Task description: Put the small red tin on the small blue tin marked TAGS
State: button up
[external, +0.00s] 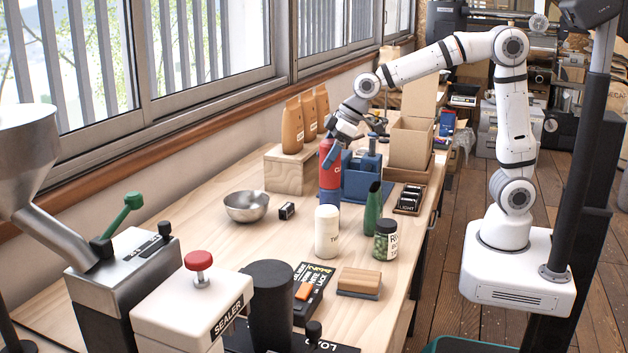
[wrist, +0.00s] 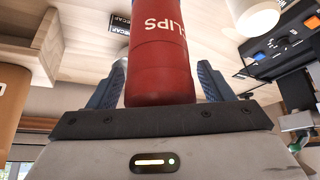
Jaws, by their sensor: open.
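The small red tin (external: 327,153), lettered CLIPS in the wrist view (wrist: 160,50), stands upright on top of a small blue tin (external: 330,198) on the wooden table. The two look in line in the external view. The blue tin's marking is not readable. My gripper (external: 332,150) is around the red tin, with one blue finger crossing its side in the external view. In the wrist view my gripper (wrist: 160,88) is open, its fingers on either side of the red tin with a gap visible beside it.
A white tin (external: 326,238), a green bottle (external: 372,210) and a jar (external: 386,241) stand in front. A metal bowl (external: 246,206) and a small black box (external: 287,211) are to the left. A blue caddy (external: 366,187) is close behind, right of the wooden stand (external: 284,173).

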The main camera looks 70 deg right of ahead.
jog(key=shift+r, duration=0.25)
jog(key=v, duration=1.2)
jog(key=s+d+f+m+g+h, duration=0.1)
jog(key=s+d+f+m, duration=0.1)
jog(key=s+d+f, duration=0.4)
jog(key=s+d+f+m+g+h, duration=0.1)
jog(key=s+d+f+m, duration=0.2)
jog(key=s+d+f, duration=0.4)
jog(key=s+f, duration=0.3)
jog(key=s, duration=0.4)
jog(key=shift+s+d+m+g+h, duration=0.2)
jog(key=shift+d+m+g+h, duration=0.1)
jog(key=shift+d+h, duration=0.1)
